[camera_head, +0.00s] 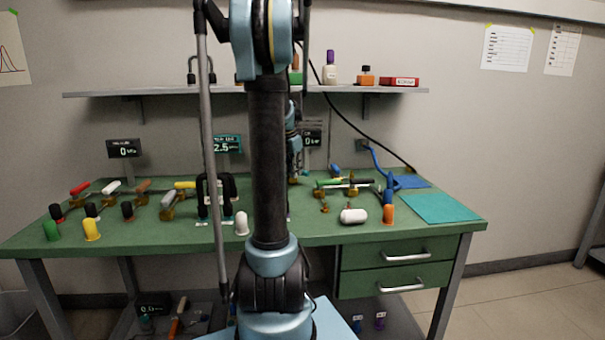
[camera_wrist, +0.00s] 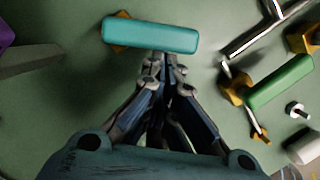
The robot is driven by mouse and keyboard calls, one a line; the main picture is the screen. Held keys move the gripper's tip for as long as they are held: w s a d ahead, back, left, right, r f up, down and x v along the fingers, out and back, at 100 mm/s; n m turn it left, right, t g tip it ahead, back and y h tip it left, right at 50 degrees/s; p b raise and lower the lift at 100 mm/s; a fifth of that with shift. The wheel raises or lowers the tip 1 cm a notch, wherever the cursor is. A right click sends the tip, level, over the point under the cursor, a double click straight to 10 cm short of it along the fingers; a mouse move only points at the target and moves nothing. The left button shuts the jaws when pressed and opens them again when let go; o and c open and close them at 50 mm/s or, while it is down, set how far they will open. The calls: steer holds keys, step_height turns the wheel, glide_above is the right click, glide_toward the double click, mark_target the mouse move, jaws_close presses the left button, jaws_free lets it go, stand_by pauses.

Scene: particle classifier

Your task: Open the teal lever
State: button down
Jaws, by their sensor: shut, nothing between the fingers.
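The teal lever (camera_wrist: 150,35) is a rounded bar lying crosswise at the top of the wrist view, above a brass valve body (camera_wrist: 122,17) that mostly hides beneath it. My gripper (camera_wrist: 164,62) is shut and empty, its fingertips pointing at the lever's lower edge, very near it. Whether they touch cannot be told. In the head view my arm hides the teal lever and most of the gripper.
A green lever (camera_wrist: 280,82) on brass fittings and a metal pipe (camera_wrist: 262,30) lie to the right in the wrist view. A white cylinder (camera_wrist: 306,146) sits at lower right. The green bench (camera_head: 330,228) holds several other coloured valves. A teal mat (camera_head: 440,208) lies at its right end.

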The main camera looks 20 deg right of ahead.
mark_target(306, 171)
steer(key=shift+s+d, duration=0.1)
steer(key=shift+d, duration=1.2)
steer(key=shift+w+d, duration=0.25)
steer(key=shift+d, duration=0.4)
steer(key=shift+w+d, duration=0.2)
steer(key=shift+d, duration=0.5)
